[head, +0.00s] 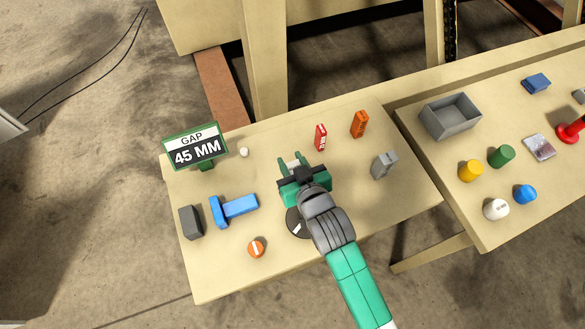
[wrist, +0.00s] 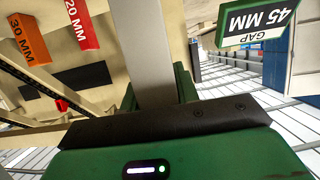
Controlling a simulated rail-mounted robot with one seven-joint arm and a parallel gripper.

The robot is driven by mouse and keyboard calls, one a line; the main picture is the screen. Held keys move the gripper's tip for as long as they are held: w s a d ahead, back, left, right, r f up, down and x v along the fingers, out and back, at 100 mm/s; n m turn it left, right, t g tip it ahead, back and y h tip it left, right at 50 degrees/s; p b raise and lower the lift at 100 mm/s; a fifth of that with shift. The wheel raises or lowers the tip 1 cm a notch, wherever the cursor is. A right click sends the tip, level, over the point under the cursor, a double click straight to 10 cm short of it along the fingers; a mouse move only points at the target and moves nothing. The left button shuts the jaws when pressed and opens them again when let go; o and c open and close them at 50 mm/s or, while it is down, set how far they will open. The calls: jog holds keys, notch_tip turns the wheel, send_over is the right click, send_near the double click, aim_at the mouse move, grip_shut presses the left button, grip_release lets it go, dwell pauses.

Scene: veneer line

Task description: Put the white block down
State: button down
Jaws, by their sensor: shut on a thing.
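My gripper (head: 292,161) is over the middle of the near table (head: 350,228) in the head view. In the wrist view my gripper (wrist: 157,88) has its green fingers on either side of a pale grey-white block (wrist: 148,45), which runs away from the palm. I take this for the white block.
A red 20 MM block (head: 320,137), an orange 30 MM block (head: 359,124) and a grey block (head: 384,165) stand nearby. Left are the GAP 45 MM sign (head: 195,147), a white ball (head: 244,152), a blue T-shaped piece (head: 233,208), a dark block (head: 191,222) and an orange disc (head: 256,248).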

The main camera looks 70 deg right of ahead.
jog(key=shift+r, duration=1.25)
